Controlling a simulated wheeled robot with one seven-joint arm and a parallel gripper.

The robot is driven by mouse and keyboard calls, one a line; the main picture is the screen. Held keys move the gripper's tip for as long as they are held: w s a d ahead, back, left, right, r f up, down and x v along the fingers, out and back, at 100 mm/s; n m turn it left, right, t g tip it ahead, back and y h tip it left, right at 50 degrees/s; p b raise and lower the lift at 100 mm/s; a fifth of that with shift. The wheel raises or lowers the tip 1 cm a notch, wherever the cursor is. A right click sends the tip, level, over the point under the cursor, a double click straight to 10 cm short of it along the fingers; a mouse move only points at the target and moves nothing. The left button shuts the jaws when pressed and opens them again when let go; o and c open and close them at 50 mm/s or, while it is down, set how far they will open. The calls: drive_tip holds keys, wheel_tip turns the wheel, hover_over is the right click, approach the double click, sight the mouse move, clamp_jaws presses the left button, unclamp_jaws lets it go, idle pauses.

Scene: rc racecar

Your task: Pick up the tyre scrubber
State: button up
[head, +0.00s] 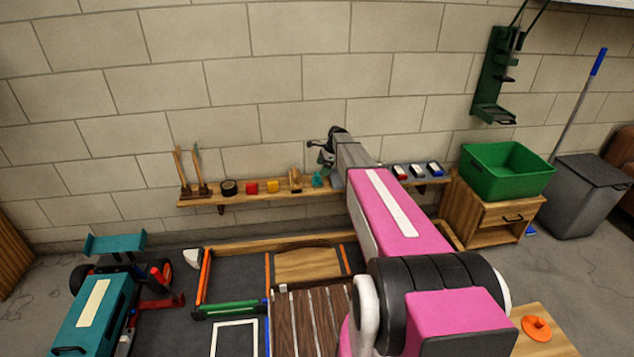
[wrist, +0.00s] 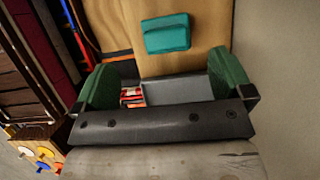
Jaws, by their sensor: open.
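A small teal block (head: 318,180), which I take to be the tyre scrubber, sits on the wooden wall shelf (head: 237,196). In the wrist view the teal block (wrist: 167,34) lies flat on a wooden surface, beyond the fingertips and roughly centred between them. My gripper (head: 325,150) is above the shelf near the block in the head view. In the wrist view my gripper (wrist: 165,82) is open, with its two green fingers wide apart and nothing held between them. The block is apart from both fingers.
The shelf also holds a wooden item (head: 295,180), a yellow block (head: 273,186), a red block (head: 251,188) and a black roll (head: 228,187). The wall stands close behind. A green bin (head: 507,172) is at the right; a teal racecar (head: 95,312) is at the left.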

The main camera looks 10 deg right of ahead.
sight(316, 179)
drive_tip(key=x, duration=0.3)
drive_tip(key=shift+f, duration=0.15)
drive_tip(key=x, duration=0.4)
drive_tip(key=shift+w+f, duration=0.25)
drive_tip(key=shift+w, duration=0.15)
drive_tip(key=shift+a+f, duration=0.25)
drive_tip(key=shift+f, duration=0.15)
drive_tip(key=c, duration=1)
